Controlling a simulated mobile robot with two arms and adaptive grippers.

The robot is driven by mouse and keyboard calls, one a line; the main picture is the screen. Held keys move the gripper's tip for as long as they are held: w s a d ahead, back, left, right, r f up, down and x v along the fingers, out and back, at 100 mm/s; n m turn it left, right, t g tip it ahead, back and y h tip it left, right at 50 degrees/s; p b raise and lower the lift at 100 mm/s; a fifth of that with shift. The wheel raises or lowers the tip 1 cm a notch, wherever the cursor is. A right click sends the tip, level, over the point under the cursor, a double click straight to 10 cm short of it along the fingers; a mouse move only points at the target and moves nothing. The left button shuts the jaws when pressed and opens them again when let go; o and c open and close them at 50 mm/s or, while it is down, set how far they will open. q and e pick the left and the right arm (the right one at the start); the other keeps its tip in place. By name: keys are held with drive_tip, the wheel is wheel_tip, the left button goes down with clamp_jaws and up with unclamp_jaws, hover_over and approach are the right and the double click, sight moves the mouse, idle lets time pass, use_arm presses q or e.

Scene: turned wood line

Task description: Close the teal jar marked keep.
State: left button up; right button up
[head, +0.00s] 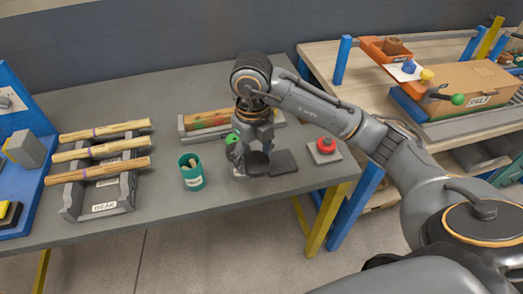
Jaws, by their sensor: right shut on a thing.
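The teal jar (193,178) stands upright on the grey workbench, left of my right gripper. Its top is open, with a light wooden piece showing inside and a white label on its front, too small to read. My right gripper (254,160) points down at the bench, a short way right of the jar and apart from it. It is shut on a dark round lid (258,164), partly hidden by the fingers. The lid is low over or on the bench top; I cannot tell which. My left gripper is not in view.
A dark square pad (284,161) lies right of the lid, then a red button box (324,150). A grey rack (103,204) with several turned sticks stands left. The bench in front of the jar is clear.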

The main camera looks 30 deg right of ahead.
sight(259, 171)
drive_tip(key=shift+s+a, duration=0.1)
idle(0.4)
